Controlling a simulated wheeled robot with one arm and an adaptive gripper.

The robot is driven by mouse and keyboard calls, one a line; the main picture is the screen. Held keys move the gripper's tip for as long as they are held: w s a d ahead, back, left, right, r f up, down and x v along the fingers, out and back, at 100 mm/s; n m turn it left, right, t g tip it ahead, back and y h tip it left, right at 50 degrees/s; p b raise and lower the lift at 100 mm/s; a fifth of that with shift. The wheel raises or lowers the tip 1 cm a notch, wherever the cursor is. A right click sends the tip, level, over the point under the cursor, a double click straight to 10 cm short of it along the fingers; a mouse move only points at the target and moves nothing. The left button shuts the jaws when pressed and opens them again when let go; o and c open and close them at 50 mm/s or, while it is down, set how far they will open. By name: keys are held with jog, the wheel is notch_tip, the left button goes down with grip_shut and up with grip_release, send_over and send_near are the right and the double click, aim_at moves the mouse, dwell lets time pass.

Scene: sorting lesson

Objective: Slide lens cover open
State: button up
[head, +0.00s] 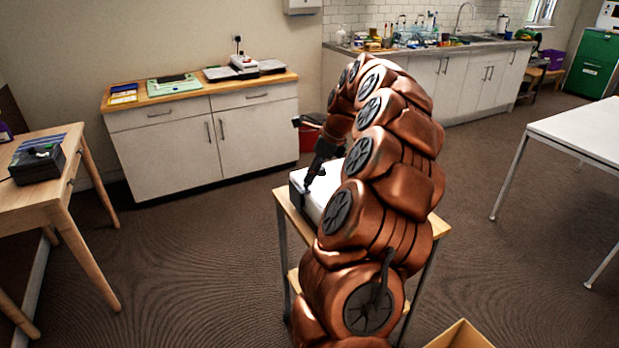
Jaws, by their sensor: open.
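A white box-like device (317,205) with a dark front side sits on a small wooden-topped stand (437,227), partly hidden behind my copper-coloured arm. It looks like a projector, but I cannot make out a lens or a lens cover on it. My gripper (309,184) is dark and points down at the left part of the device, over its front edge. It is open, and I see nothing held in it. I cannot tell whether its fingertips touch the device. My arm hides the device's right side and much of the stand.
A cabinet (160,152) with a wooden top stands behind. A wooden desk (35,208) with a dark box (37,163) is at left. A white table (590,128) is at right. An open box (460,336) lies at the bottom right. Carpet between them is mostly clear.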

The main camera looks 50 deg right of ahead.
aim_at(300, 193)
jog(key=shift+x, duration=1.5)
grip_shut()
